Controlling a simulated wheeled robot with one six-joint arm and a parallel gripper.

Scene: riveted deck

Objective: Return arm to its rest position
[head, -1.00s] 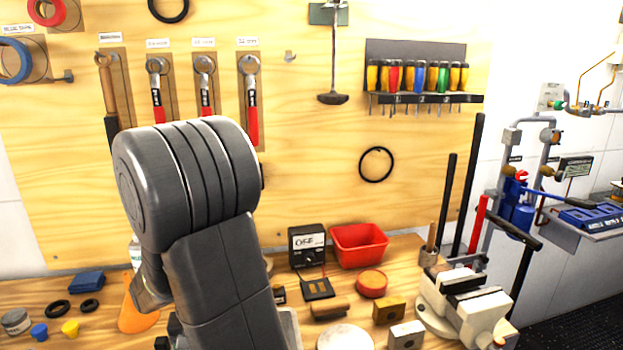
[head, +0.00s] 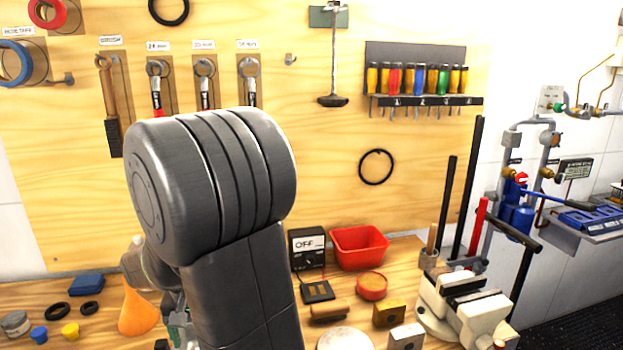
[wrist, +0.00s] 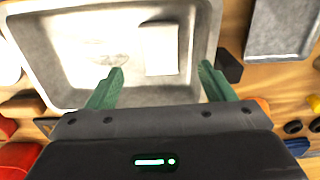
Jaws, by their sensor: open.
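In the head view my own grey arm (head: 215,180) stands raised in front of the workbench and hides part of the bench and pegboard. My gripper (wrist: 160,82) shows in the wrist view, with two green fingers spread apart and nothing between them. A light grey tray (wrist: 50,85) lies beyond and below the fingers. A pale flat piece (wrist: 160,50) lies in the tray. In the head view the fingers are mostly hidden behind my arm.
A red bin (head: 360,247), an OFF meter (head: 307,247), an orange cone (head: 138,312) and a vise (head: 465,300) stand on the bench. Wrenches and a screwdriver rack (head: 415,82) hang on the pegboard. A second grey tray (wrist: 283,30) shows in the wrist view.

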